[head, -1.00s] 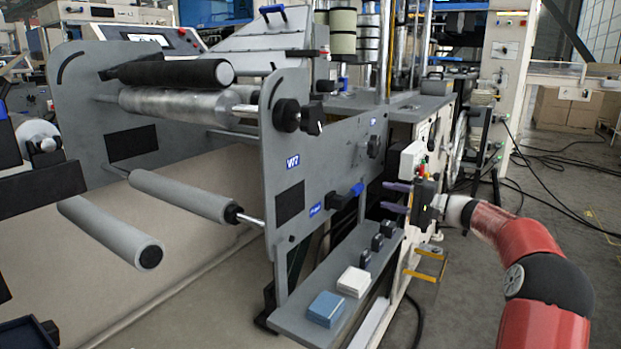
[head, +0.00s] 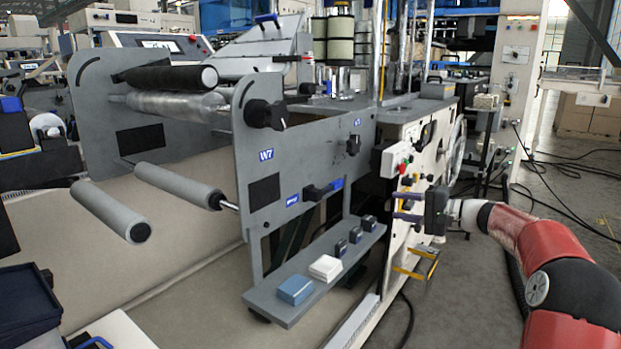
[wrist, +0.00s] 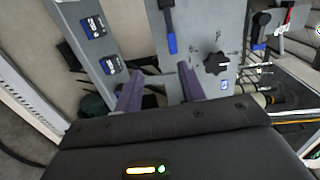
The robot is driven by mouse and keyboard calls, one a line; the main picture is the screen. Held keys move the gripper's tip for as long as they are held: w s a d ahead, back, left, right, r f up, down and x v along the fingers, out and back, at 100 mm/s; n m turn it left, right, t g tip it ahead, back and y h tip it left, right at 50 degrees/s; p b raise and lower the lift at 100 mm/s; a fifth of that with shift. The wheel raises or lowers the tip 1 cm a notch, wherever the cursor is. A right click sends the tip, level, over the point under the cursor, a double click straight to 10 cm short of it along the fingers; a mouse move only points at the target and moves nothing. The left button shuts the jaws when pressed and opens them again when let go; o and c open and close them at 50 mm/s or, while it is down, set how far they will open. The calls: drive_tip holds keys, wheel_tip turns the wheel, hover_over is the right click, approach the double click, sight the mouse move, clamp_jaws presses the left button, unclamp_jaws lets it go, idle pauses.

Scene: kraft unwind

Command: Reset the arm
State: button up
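My gripper (head: 408,206) is at the right of the head view, at the end of my red and black arm. It is in front of the machine's light control side, above the yellow bracket. In the wrist view its two purple fingers (wrist: 160,88) stand apart with nothing between them, so it is open and empty. Beyond the fingers the wrist view shows the grey machine panel with a black star knob (wrist: 216,63) and a blue-ended handle (wrist: 171,30).
The grey unwind machine (head: 310,155) fills the middle. Its low shelf (head: 290,312) holds a blue block (head: 295,290), a white block (head: 325,267) and several small dark blocks. A yellow bracket (head: 417,264) sticks out below my gripper. Cables lie on the floor at the right, which has open room.

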drive_tip(key=s+a+f+n+g+h, duration=0.1)
drive_tip(key=s+a+n+g+h, duration=0.35)
drive_tip(key=s+a, duration=1.05)
drive_tip(key=s+d+f+h, duration=0.2)
drive_tip(key=s+h, duration=0.1)
drive_tip(key=s, duration=0.6)
drive_tip(key=s+d+f+n+h, duration=0.1)
drive_tip(key=s+d+f+h, duration=0.1)
drive_tip(key=s, duration=0.8)
drive_tip(key=s+d+f+n+h, duration=0.1)
drive_tip(key=s+d+f+h, duration=0.2)
drive_tip(key=s, duration=0.6)
drive_tip(key=shift+s+f+t+h, duration=0.35)
drive_tip(key=shift+s+f+h, duration=0.05)
drive_tip(key=shift+h, duration=0.35)
